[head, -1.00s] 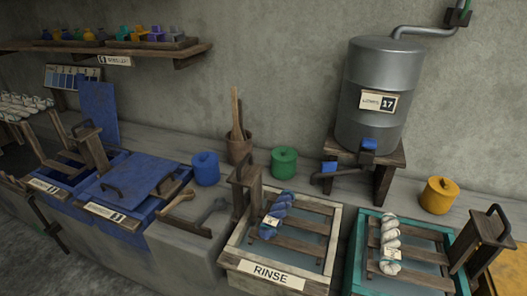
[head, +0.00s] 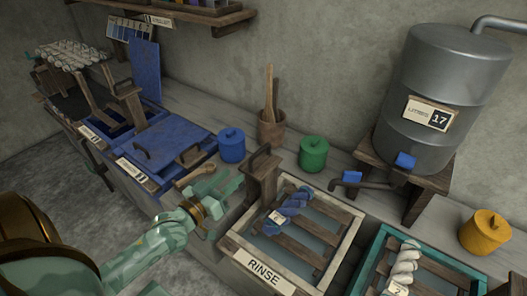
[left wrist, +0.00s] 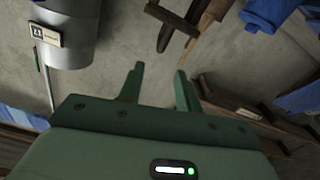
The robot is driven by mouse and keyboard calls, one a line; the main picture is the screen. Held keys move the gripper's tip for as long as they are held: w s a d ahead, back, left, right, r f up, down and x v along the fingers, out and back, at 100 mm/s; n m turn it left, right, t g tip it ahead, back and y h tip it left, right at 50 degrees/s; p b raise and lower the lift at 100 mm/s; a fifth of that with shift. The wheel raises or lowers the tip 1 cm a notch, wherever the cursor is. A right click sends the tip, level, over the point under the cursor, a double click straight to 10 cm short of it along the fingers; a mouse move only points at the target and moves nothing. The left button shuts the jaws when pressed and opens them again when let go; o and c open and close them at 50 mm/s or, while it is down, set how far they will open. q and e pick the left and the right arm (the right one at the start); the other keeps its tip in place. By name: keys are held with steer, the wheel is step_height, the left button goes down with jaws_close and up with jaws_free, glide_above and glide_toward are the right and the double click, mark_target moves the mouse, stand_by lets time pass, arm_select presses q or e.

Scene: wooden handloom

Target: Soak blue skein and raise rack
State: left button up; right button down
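The blue skein (head: 292,207) with a small white tag lies across the wooden slats of a rack (head: 322,228). The rack sits in the pale-framed RINSE vat (head: 262,272), with greyish liquid between its slats. The rack's upright post with a dark handle (head: 262,163) stands at the vat's back left corner. My left gripper (head: 232,180) is just left of that post, apparently apart from it. In the left wrist view my left gripper (left wrist: 160,72) has its two fingers spread with nothing between them. My right gripper is not in view.
A teal vat (head: 358,275) with a white skein (head: 402,266) stands at right. Blue lidded vats (head: 165,140) are at left. Blue (head: 232,146), green (head: 313,153) and yellow (head: 485,232) jars stand behind. A metal tank (head: 440,90) stands at back right.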

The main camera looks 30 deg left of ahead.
arm_select(q)
steer(key=b, duration=0.2)
glide_toward(268, 145)
steer(key=w, duration=0.5)
steer(key=shift+a+f, duration=0.1)
steer(key=shift+f, duration=0.25)
steer(key=shift+w, duration=0.7)
jaws_close()
